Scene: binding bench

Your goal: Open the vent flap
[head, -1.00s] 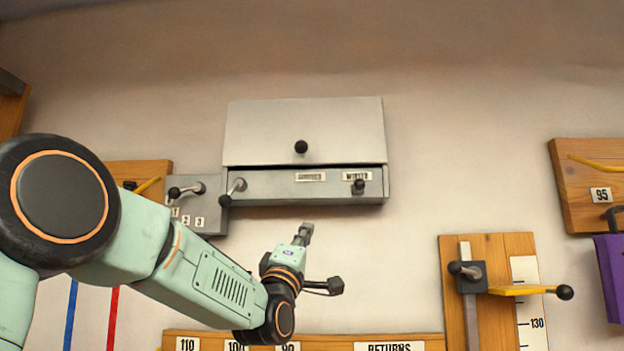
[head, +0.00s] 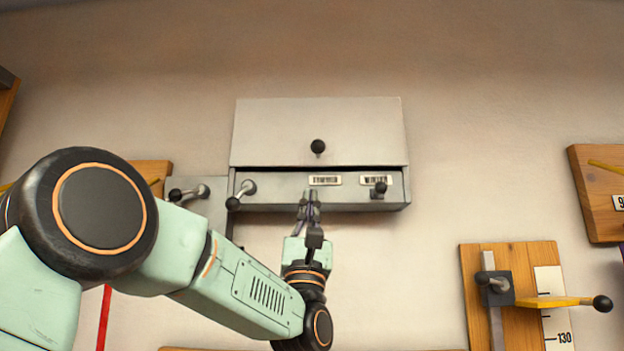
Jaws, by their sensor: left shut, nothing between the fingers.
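The vent box is on the wall at the upper middle of the head view. Its pale grey flap (head: 275,132) hangs down, with a round black knob (head: 318,147) near its lower edge. A dark gap shows under the flap, above the lower panel (head: 290,197). The panel carries a lever with a black ball (head: 241,195) at its left and a small black knob (head: 380,188) at its right, below two labels. My left gripper (head: 310,196) points upward in front of the panel's lower edge, below the flap knob. It is shut and empty. My right gripper is not in view.
A grey plate with a black-knobbed lever (head: 188,193) is left of the box. A wooden board (head: 530,256) with a slider and yellow handle (head: 550,302) is at lower right. The wall between box and board is bare.

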